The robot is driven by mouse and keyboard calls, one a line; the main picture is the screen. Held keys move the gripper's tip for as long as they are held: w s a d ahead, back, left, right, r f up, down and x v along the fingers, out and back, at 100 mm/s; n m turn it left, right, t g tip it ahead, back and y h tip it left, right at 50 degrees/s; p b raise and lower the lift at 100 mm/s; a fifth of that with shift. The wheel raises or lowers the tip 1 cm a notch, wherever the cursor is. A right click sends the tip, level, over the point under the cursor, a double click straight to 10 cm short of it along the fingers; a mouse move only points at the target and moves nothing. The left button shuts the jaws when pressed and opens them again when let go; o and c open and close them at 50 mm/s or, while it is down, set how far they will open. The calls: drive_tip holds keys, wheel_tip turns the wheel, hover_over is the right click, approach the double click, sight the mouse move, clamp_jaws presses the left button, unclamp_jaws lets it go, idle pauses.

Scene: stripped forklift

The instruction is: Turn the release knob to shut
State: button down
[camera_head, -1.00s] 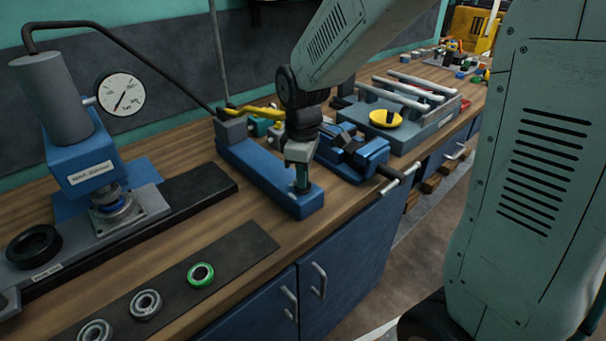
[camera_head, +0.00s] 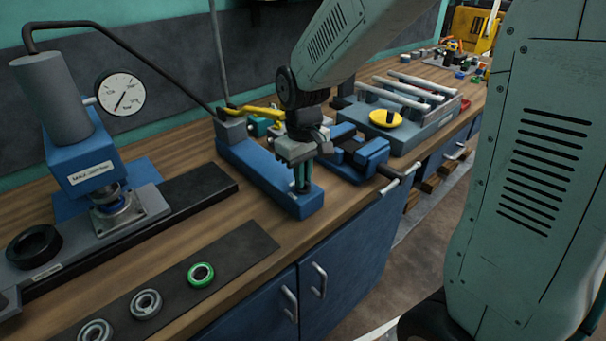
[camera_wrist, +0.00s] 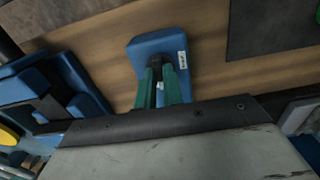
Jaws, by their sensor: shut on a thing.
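The blue hand pump (camera_head: 258,172) lies on the bench, a long block with a grey upright and a hose at its far end. My gripper (camera_head: 302,188) points down onto the block's near end. In the wrist view, the two green fingers (camera_wrist: 162,72) are closed around the small dark release knob (camera_wrist: 158,60) on the blue end (camera_wrist: 146,45), beside a white label. The fingers hide most of the knob, so its setting cannot be read.
A blue vise (camera_head: 355,155) stands close to the right of my gripper. A blue press with a gauge (camera_head: 120,94) stands at the left. A dark mat (camera_head: 225,258) with several rings lies in front. A yellow lever (camera_head: 258,112) extends behind my arm.

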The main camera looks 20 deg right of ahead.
drive_tip(key=shift+w+r, duration=0.1)
idle(0.3)
drive_tip(key=c, duration=1.5)
unclamp_jaws()
wheel_tip(320, 180, up, 8)
drive_tip(key=shift+f, duration=0.1)
